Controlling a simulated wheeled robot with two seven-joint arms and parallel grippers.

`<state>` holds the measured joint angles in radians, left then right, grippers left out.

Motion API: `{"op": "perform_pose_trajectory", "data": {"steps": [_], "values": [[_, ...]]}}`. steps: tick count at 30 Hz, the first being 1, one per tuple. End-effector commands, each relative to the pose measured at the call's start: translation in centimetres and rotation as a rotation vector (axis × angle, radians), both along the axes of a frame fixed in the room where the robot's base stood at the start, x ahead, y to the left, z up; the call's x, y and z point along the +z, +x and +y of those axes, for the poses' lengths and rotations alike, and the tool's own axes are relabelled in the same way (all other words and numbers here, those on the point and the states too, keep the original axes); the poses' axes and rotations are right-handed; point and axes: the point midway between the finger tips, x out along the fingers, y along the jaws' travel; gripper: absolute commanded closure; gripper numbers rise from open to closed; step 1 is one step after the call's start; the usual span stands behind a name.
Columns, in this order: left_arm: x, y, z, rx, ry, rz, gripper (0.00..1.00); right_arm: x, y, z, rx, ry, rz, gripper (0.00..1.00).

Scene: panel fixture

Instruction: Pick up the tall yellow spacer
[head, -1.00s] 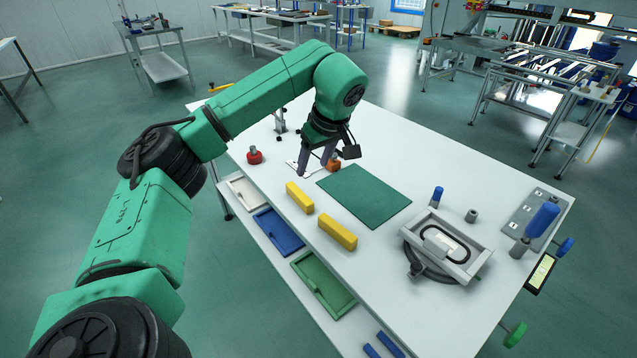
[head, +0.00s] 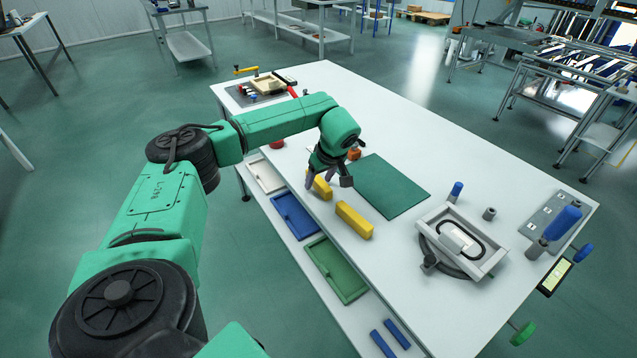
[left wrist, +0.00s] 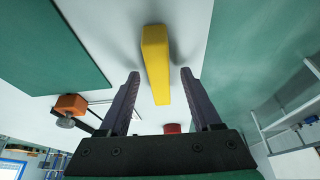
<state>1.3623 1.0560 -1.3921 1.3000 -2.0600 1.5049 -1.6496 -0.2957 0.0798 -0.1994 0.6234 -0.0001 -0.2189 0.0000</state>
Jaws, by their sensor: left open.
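Two yellow spacers lie on the white table. One yellow spacer (head: 323,187) is partly hidden by my left gripper (head: 318,181) in the head view. The other yellow spacer (head: 354,220) lies nearer and to its right, by the table's edge. In the left wrist view, a yellow spacer (left wrist: 155,55) runs between the two open fingers of my left gripper (left wrist: 160,75), with a gap on each side. The fingers point down and hold nothing. I cannot tell which spacer is the taller. My right gripper is not in view.
A green mat (head: 390,187) lies just right of the gripper. An orange block (left wrist: 72,103) and a red part (left wrist: 172,128) are close by. A grey fixture (head: 462,243) stands at the right. White, blue (head: 295,215) and green (head: 338,270) trays sit on a lower shelf.

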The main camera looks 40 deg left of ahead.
Motion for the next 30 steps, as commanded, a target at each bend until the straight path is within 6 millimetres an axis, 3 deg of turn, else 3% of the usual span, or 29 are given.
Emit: {"op": "perform_pose_trajectory", "data": {"steps": [2, 6, 7, 20, 26, 30], "values": [[0.0, 0.0, 0.0, 0.000, 0.000, 0.000, 0.39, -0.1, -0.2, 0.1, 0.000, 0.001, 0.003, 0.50], [0.0, 0.0, -0.1, -0.001, 0.000, 0.000, 0.92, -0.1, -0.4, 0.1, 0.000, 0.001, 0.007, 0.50], [0.0, 0.0, -0.1, -0.001, 0.000, 0.000, 1.00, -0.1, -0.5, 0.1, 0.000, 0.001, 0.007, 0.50], [0.9, 0.1, -0.1, 0.000, -0.001, -0.002, 1.00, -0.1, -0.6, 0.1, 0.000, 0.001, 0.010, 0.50], [4.9, 0.1, 0.0, 0.001, -0.001, -0.006, 1.00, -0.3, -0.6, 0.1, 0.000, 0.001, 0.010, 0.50], [10.3, 0.2, -0.1, -0.001, -0.002, -0.009, 1.00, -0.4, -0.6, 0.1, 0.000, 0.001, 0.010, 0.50]]}}
